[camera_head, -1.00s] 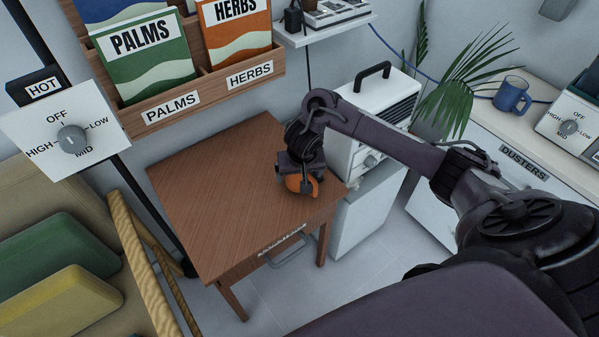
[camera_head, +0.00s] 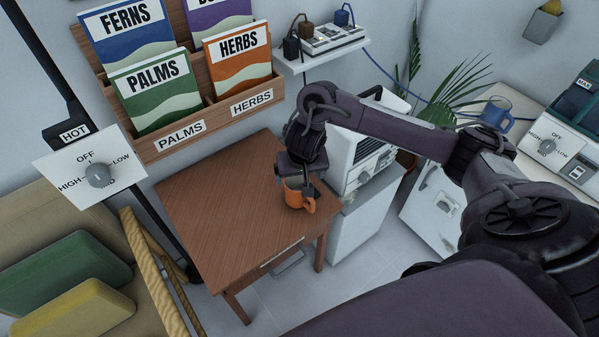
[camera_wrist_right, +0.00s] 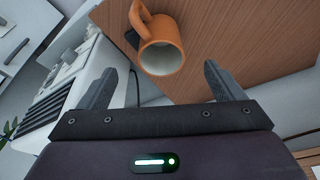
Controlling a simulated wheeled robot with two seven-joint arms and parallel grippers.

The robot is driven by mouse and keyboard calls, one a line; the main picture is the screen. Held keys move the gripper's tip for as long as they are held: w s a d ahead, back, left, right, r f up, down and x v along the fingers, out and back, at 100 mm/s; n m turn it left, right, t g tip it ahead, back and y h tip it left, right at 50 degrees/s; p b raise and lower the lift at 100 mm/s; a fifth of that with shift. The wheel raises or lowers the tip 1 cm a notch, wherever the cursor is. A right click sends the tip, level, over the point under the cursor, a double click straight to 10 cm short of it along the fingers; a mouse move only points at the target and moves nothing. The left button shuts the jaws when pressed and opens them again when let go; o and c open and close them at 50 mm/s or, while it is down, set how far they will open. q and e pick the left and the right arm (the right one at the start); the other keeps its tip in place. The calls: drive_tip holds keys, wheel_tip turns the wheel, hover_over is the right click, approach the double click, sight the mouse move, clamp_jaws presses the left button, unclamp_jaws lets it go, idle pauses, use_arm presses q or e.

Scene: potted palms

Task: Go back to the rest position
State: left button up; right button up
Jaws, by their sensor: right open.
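My right gripper (camera_head: 303,178) is at the right side of the small wooden table (camera_head: 215,205), just above and behind an orange mug (camera_head: 299,196). In the right wrist view the two fingers of my right gripper (camera_wrist_right: 165,80) are spread apart with nothing between them. The orange mug (camera_wrist_right: 162,55) stands on the table beyond the fingertips, its handle toward the top of that view. My left gripper is not in view.
A white heater-like box (camera_head: 362,150) stands right of the table, close to my right arm. A palm (camera_head: 455,90) and a blue mug (camera_head: 497,113) are further right. A wooden rack with seed packets (camera_head: 190,118) hangs above the table. The table's left half is clear.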

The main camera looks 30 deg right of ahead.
drive_tip(key=shift+a, duration=0.1)
idle(0.5)
drive_tip(key=s+a+r+n+t+y, duration=0.1)
drive_tip(key=s+a+n+t+y, duration=0.15)
drive_tip(key=a, duration=0.75)
drive_tip(key=s+a+r+n+t+y, duration=0.15)
drive_tip(key=a+n, duration=0.25)
drive_tip(key=a, duration=0.6)
drive_tip(key=s+d+g+h, duration=0.3)
drive_tip(key=s+d+g, duration=0.1)
drive_tip(key=s+d, duration=0.8)
drive_tip(key=s+f, duration=0.2)
drive_tip(key=f, duration=1.3)
drive_tip(key=s+f, duration=0.2)
drive_tip(key=f, duration=1.3)
drive_tip(key=s+d+f+g, duration=0.2)
drive_tip(key=s+f, duration=1.5)
drive_tip(key=s, duration=0.1)
drive_tip(key=shift+s+d+f, duration=0.15)
drive_tip(key=shift+s+d, duration=0.15)
drive_tip(key=shift+s, duration=0.05)
